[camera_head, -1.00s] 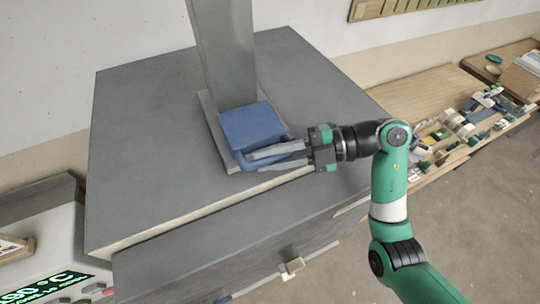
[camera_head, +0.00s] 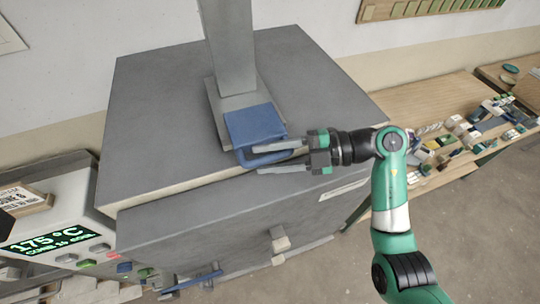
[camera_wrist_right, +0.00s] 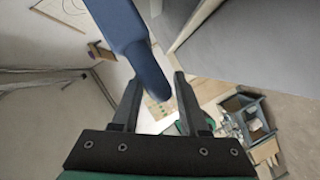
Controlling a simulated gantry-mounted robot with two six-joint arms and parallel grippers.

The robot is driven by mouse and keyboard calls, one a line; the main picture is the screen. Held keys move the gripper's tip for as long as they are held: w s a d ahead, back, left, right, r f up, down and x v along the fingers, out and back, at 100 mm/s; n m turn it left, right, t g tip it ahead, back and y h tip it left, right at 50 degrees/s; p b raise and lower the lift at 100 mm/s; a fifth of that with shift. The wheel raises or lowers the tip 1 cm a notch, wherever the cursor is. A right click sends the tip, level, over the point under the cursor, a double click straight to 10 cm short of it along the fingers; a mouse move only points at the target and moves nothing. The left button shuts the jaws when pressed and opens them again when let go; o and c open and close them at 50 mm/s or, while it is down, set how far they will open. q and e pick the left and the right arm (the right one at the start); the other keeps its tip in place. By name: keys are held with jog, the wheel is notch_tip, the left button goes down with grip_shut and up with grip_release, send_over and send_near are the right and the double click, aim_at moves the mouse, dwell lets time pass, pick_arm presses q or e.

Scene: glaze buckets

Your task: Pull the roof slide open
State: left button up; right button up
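The roof slide is a blue plate (camera_head: 253,124) with a looped blue handle (camera_head: 268,158) on its front side. It sticks out at the foot of the grey flue (camera_head: 229,45) on top of the grey kiln (camera_head: 155,120). My right gripper (camera_head: 261,158) is open at the handle, its two fingers spread to either side of it. In the right wrist view the blue handle (camera_wrist_right: 149,70) reaches toward the gap between the open fingertips (camera_wrist_right: 157,79). Contact with a finger cannot be told. My left gripper is not in view.
The kiln front has a light latch block (camera_head: 279,240) and a blue bar (camera_head: 195,281) low down. A control box with a green display (camera_head: 47,241) reading 175 °C stands at left. A wooden bench (camera_head: 425,105) with small coloured pieces stands at right.

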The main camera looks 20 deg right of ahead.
jog(key=shift+o, duration=0.3)
jog(key=b+v, duration=0.2)
jog(key=v, duration=0.9)
jog(key=shift+d, duration=0.3)
jog(key=shift+s, duration=0.1)
